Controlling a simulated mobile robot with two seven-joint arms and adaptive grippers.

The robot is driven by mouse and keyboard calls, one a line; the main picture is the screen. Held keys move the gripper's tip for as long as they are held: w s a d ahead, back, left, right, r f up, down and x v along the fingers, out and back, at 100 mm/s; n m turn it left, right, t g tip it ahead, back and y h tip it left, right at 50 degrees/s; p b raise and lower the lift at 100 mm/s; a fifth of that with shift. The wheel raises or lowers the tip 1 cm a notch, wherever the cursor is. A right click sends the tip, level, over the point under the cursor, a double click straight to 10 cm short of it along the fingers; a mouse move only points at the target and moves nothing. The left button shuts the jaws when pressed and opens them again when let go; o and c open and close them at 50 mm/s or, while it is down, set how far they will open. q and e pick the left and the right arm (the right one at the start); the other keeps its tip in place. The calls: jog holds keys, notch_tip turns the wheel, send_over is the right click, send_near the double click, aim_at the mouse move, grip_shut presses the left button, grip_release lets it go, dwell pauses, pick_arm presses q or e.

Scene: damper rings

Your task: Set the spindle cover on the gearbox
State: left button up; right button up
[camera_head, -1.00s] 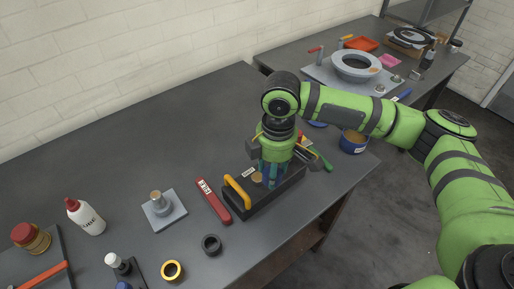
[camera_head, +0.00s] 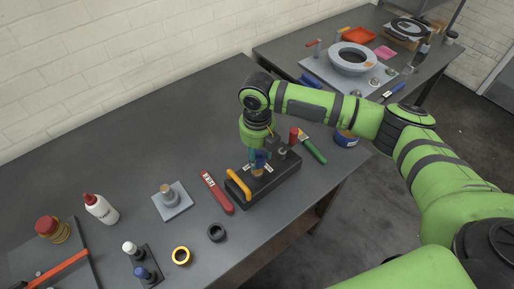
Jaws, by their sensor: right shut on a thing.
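My right gripper (camera_head: 259,163) points down over a black block (camera_head: 285,177) with a yellow handle on the near table. It is shut on a tan round piece (camera_head: 257,172) at the block's top; the fingers partly hide this piece, and I cannot tell whether it is the spindle cover. A dark peg (camera_head: 283,154) stands on the block, right of the gripper. A grey square base (camera_head: 179,207) with an upright post stands to the left. I cannot tell for sure which thing is the gearbox. My left gripper is not in view.
A red tool (camera_head: 217,192), black ring (camera_head: 216,232) and yellow ring (camera_head: 181,256) lie near the block. A green-handled tool (camera_head: 313,149) and blue tin (camera_head: 346,138) are at right. White bottle (camera_head: 101,209) is at left. The far table holds a large grey ring (camera_head: 352,59). The table's back is clear.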

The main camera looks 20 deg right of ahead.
aim_at(257, 171)
jog(key=shift+w+n, duration=0.1)
jog(key=shift+n, duration=0.3)
jog(key=shift+p, duration=0.4)
notch_tip(257, 171, down, 6)
jog(key=b, duration=0.3)
jog(key=shift+r, duration=0.25)
jog(key=shift+f, duration=0.55)
jog(key=shift+f+b, duration=0.25)
jog(key=shift+b, duration=0.15)
jog(key=o, duration=1)
